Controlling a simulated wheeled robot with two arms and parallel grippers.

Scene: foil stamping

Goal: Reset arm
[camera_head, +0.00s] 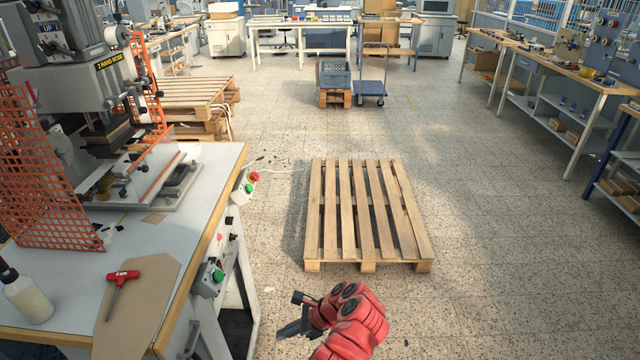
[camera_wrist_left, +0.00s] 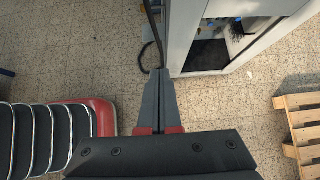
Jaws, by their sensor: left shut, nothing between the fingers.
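My left gripper (camera_head: 283,332) is at the bottom middle of the head view, at the end of my red arm. It hangs over the floor, to the right of the stamping machine's table (camera_head: 180,235) and in front of a wooden pallet. In the left wrist view its two grey fingers (camera_wrist_left: 161,75) are together with nothing between them. The floor and the lower frame of the table (camera_wrist_left: 192,40) show beyond them. My right gripper is in neither view.
The stamping machine (camera_head: 85,70) stands on the table with an orange mesh guard (camera_head: 40,170). An empty pallet (camera_head: 345,215) lies ahead. Floor to its right is clear.

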